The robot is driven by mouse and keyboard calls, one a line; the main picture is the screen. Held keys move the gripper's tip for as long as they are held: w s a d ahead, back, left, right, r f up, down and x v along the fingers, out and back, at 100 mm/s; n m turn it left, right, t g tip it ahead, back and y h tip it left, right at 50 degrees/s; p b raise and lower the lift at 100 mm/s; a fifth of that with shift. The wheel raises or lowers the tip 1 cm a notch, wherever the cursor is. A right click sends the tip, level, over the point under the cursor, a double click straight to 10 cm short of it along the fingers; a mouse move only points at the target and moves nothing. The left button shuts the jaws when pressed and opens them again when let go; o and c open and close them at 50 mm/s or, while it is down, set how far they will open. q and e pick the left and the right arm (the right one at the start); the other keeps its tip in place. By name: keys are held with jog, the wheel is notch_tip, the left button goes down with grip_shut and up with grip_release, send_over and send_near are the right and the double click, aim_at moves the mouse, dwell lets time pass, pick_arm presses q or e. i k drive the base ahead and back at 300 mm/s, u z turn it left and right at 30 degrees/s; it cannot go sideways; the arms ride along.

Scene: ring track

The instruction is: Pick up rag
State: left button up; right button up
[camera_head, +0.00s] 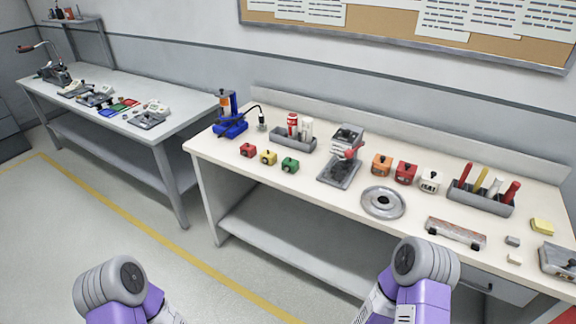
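I cannot make out a rag for certain. A small yellow block-like item (542,226) lies at the right end of the cream workbench (225,152); I cannot tell whether it is cloth or sponge. Two purple and grey parts of my own arms show at the bottom, one at left and one right of centre in front of the bench. Neither gripper's fingers are in view.
The bench holds a blue device (230,118), small coloured blocks, a grey press (344,158), a round metal disc (383,202), a tool tray (480,197) and a worn grey bar (455,233). A second table (180,110) stands left. Floor between is clear.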

aim_at(542, 226)
jog(key=z, duration=2.1)
